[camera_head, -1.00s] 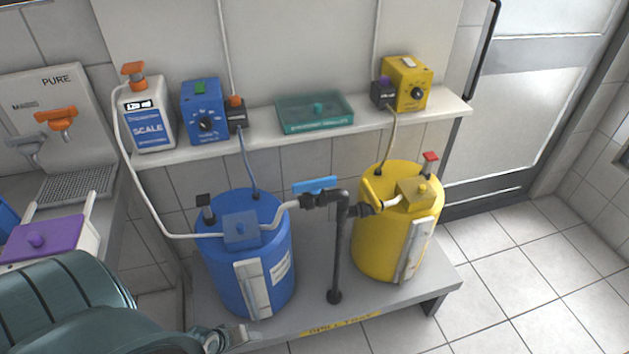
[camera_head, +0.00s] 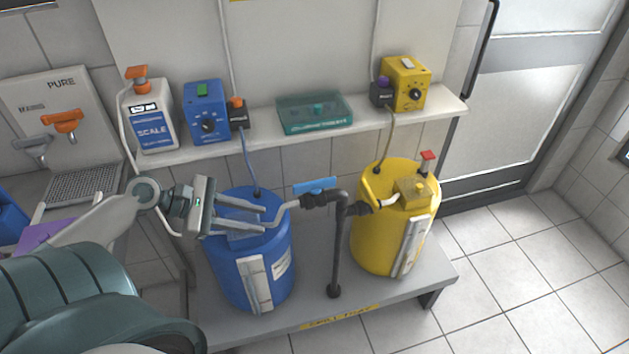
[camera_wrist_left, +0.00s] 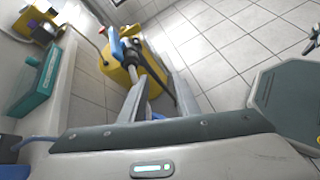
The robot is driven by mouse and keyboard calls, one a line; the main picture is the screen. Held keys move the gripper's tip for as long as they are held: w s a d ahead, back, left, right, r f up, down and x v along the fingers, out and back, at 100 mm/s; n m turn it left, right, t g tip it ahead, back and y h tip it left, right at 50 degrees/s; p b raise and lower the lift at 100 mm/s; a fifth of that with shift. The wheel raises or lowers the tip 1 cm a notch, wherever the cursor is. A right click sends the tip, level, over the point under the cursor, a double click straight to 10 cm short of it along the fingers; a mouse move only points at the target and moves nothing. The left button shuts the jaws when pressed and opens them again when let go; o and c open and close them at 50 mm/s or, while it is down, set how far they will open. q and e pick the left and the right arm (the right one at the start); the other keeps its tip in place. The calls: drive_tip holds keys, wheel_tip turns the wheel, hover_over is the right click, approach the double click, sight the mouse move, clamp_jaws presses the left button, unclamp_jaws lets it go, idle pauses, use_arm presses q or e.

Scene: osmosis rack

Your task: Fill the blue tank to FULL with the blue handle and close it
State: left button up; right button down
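The blue tank (camera_head: 270,273) stands on the grey stand, with a white gauge strip on its front; I cannot read its level. The blue handle (camera_head: 314,186) lies roughly level on the dark pipe between the tanks. My left gripper (camera_head: 258,218) is over the blue tank's top, left of the handle and apart from it. Its two fingers point right with a gap between them and nothing seen held. In the left wrist view the fingers (camera_wrist_left: 160,90) are also apart. The gripper hides much of the tank's lid. My right gripper is not in view.
The yellow tank (camera_head: 375,240) stands right of the black upright pipe (camera_head: 336,250). The shelf (camera_head: 270,133) above holds a scale bottle (camera_head: 148,122), a blue box (camera_head: 205,105), a teal case (camera_head: 315,114) and a yellow box (camera_head: 410,80). Open floor lies at right.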

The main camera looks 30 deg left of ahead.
sight(311, 182)
use_arm(q)
drive_tip(key=w+a+r+n+t, duration=0.2)
drive_tip(key=w+a+r+n, duration=0.2)
drive_tip(key=r, duration=0.4)
drive_tip(key=shift+n+h, duration=0.4)
drive_tip(key=shift+w+d, duration=0.1)
drive_tip(key=shift+w, duration=0.1)
drive_tip(key=p+x, duration=0.3)
drive_tip(key=x, duration=1.4)
drive_tip(key=shift+f+p, duration=0.2)
drive_tip(key=shift+p, duration=0.2)
clamp_jaws()
